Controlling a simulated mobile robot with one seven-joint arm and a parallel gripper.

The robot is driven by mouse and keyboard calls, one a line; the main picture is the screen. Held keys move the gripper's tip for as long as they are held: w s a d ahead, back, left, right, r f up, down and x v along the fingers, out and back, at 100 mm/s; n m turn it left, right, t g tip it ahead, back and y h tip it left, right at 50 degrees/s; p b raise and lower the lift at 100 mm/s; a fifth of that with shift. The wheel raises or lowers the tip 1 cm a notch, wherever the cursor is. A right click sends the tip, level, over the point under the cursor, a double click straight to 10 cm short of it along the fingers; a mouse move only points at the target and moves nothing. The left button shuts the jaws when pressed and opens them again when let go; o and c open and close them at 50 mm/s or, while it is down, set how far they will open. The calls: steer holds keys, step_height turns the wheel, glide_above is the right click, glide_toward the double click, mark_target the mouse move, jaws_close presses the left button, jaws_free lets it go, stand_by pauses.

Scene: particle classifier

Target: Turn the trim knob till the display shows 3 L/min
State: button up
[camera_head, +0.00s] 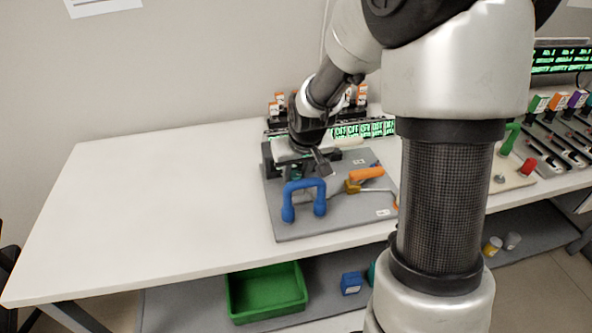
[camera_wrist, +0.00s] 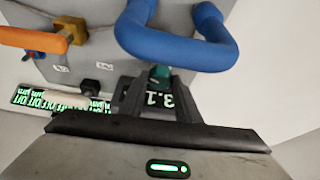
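The teal trim knob (camera_wrist: 160,76) sits on the grey panel (camera_head: 340,219), behind the blue handle. In the wrist view my gripper (camera_wrist: 159,80) has its dark fingertips on both sides of the knob, closed on it with no clear gap. In the head view my gripper (camera_head: 291,172) is low over the panel's back left part, and the knob is mostly hidden there. The display (camera_wrist: 162,99) shows between my fingers and reads 3.1 in white; the fingers hide the area around it.
A blue arched handle (camera_head: 304,187) stands just in front of my gripper. An orange-handled lever (camera_head: 366,173) is to its right. Green-lit text strips (camera_head: 364,130) run behind the panel. The white table (camera_head: 150,205) is clear on the left. A green bin (camera_head: 266,293) is below.

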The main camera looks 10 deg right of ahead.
steer(key=o, duration=0.4)
steer(key=p+v, duration=0.3)
steer(key=v, duration=1.4)
steer(key=shift+r+p, duration=0.25)
steer(key=shift+p, duration=0.1)
